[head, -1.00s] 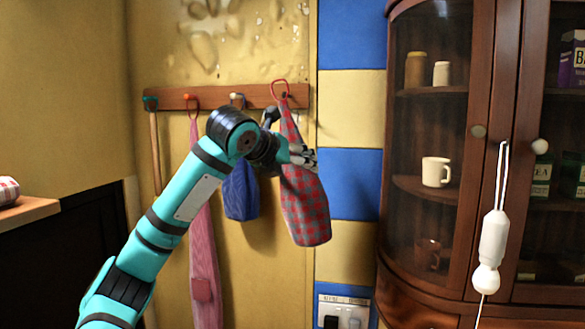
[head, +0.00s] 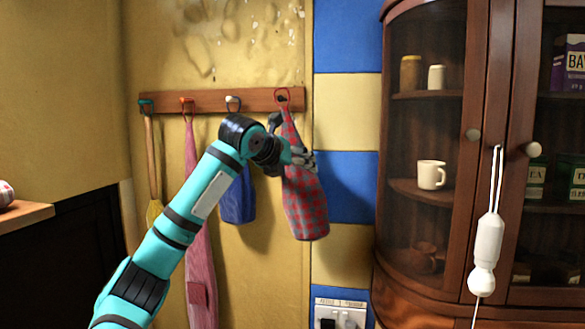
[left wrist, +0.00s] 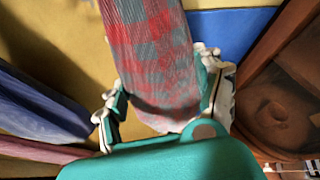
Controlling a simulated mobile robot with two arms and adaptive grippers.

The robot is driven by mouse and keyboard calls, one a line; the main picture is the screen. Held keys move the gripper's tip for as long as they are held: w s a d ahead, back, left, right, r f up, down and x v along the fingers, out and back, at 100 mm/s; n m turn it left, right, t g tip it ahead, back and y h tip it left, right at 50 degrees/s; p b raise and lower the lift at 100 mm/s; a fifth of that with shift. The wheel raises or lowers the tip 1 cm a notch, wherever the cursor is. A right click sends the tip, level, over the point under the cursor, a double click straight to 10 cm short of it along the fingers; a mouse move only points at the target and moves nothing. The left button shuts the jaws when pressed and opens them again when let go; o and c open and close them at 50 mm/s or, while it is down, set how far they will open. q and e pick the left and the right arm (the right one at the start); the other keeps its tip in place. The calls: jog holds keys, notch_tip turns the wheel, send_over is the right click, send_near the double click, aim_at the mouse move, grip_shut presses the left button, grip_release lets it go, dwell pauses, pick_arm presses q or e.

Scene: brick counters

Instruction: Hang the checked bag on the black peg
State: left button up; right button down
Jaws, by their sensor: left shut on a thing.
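The red-and-grey checked bag (head: 306,208) hangs nearly upright below the right end of the wooden peg rail. Its red loop (head: 277,90) appears around the black peg (head: 283,98); I cannot tell whether it bears on the peg. My left gripper (head: 292,157) is shut on the upper part of the bag. In the left wrist view, the bag (left wrist: 150,45) runs between the fingers of the left gripper (left wrist: 163,95). My right gripper is not in view.
The wooden rail (head: 206,100) also has teal, orange and white pegs. A pink striped cloth (head: 199,250) and a blue bag (head: 238,203) hang left of the checked bag. A glass-fronted cabinet (head: 384,180) stands right. A switch plate (head: 340,312) is below.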

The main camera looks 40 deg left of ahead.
pick_arm(q)
jog(key=shift+w+a+f, duration=0.3)
jog(key=shift+w+a, duration=0.05)
jog(key=shift+w, duration=0.25)
jog(key=shift+w+a+f, duration=0.3)
jog(key=shift+w, duration=0.3)
jog(key=o, duration=1.3)
